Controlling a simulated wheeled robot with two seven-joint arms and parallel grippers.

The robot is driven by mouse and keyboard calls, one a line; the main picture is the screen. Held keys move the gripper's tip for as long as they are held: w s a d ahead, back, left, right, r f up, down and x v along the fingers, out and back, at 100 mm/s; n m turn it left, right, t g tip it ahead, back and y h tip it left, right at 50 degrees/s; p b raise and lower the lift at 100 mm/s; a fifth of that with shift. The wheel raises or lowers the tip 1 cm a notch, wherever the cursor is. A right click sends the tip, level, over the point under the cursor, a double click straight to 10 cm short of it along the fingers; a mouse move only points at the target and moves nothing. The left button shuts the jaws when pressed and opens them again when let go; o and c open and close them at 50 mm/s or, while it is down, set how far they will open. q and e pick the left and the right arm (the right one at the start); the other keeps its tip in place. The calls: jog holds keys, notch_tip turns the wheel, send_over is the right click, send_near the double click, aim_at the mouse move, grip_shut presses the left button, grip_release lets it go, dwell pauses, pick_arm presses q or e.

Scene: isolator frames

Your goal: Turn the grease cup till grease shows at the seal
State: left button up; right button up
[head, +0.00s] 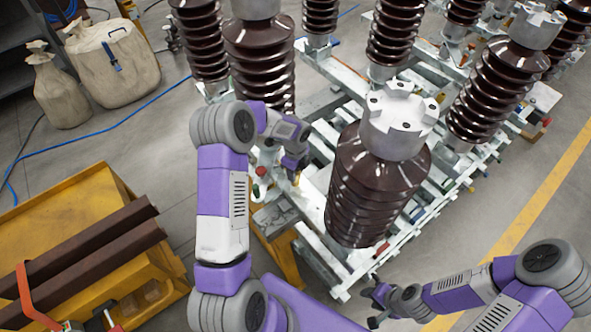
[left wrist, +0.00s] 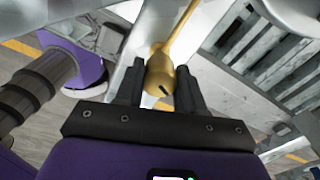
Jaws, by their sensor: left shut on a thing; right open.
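The grease cup (left wrist: 160,72) is a brass-coloured rounded piece with a short dark mark on its near end. A thin brass stem runs from it up and to the right in the left wrist view. My left gripper (left wrist: 161,88) is shut on the cup, one black finger on each side. I cannot make out a seal or any grease. My right gripper (head: 372,304) is open and empty, low near the frame's front corner.
The ribbed brown front insulator (head: 365,195) with a metal cap stands close right of my left gripper. More insulators stand behind on the pale metal frame (head: 340,275). A yellow cart (head: 70,205) with brown beams is at left, and sacks (head: 115,65) stand behind it.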

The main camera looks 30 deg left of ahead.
pick_arm(q)
jog(key=shift+a, duration=0.2)
dwell(0.3)
jog(key=o, duration=1)
jog(key=shift+o, duration=0.2)
jog(key=shift+d, duration=0.1)
